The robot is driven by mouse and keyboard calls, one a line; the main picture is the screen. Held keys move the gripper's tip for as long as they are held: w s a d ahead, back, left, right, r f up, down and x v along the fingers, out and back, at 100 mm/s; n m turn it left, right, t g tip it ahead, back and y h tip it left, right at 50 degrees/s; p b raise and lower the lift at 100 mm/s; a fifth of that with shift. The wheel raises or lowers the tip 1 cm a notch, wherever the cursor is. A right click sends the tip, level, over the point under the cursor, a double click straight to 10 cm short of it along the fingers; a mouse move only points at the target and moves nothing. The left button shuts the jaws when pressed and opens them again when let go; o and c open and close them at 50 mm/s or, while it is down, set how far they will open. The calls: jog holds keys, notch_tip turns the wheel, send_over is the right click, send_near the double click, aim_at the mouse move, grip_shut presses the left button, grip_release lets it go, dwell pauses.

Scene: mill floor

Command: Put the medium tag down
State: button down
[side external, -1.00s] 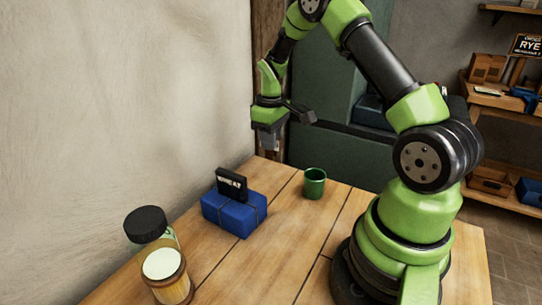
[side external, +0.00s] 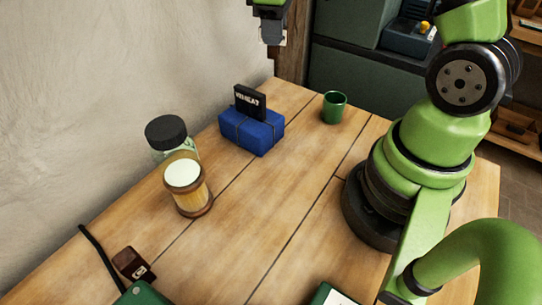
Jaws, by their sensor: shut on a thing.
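My gripper (side external: 272,34) is at the top edge of the side view, above the far end of the table near the wall. Its fingers are shut on a small pale piece (side external: 284,38), which I take for the medium tag. Only a sliver of it shows and no lettering can be read on it. The gripper and piece are apart from the table, behind the blue package and left of the green cup. Most of my upper arm is out of the picture.
A blue package (side external: 262,136) bears a black WHEAT sign (side external: 249,102). A green cup (side external: 334,107) stands to its right. A dark-lidded jar (side external: 167,132) and pale-topped jar (side external: 190,190) stand left. A brown tagged object (side external: 132,264) lies in front. The middle tabletop (side external: 265,215) is clear.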

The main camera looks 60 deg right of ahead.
jog(key=s+a+n, duration=0.6)
jog(key=a+n, duration=0.1)
jog(key=a, duration=0.2)
jog(key=s+a+n, duration=0.6)
jog(key=a+n, duration=0.1)
jog(key=a, duration=0.3)
notch_tip(320, 180, down, 15)
jog(key=shift+d+f, duration=0.15)
jog(key=shift+f, duration=0.15)
jog(key=c, duration=1.1)
grip_release()
jog(key=shift+o, duration=0.2)
notch_tip(320, 180, up, 12)
jog(key=shift+r, duration=0.25)
